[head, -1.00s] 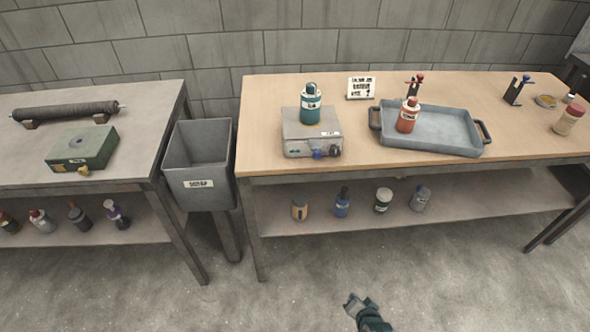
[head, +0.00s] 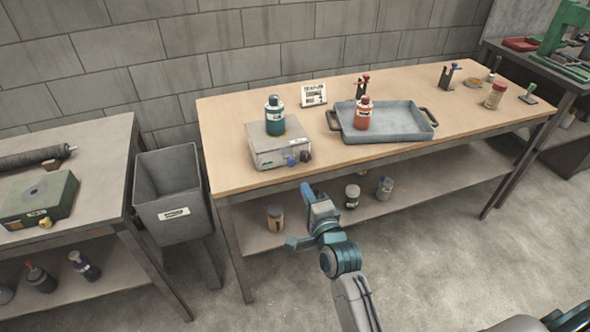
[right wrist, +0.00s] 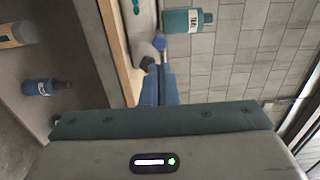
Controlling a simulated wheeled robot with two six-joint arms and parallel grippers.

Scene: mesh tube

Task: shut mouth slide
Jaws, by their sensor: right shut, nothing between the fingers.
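No part is plainly marked as a mouth slide. A grey metal box (head: 276,148) stands near the wooden table's left front corner, with a blue knob (head: 291,161) and a dark knob (head: 305,156) at its front. My right gripper (head: 306,188) is in front of the table edge, below and a little right of the knobs. Its fingers (right wrist: 160,82) are shut and empty. In the right wrist view the blue knob (right wrist: 159,42) is just past the fingertips, apart from them as far as I can see. My left gripper is out of view.
A teal bottle (head: 275,117) stands on the box. A grey tray (head: 402,122) holds an orange bottle (head: 362,114). The table's lower shelf carries several bottles. A grey bin (head: 168,186) stands left; a green box (head: 38,200) sits on the left table.

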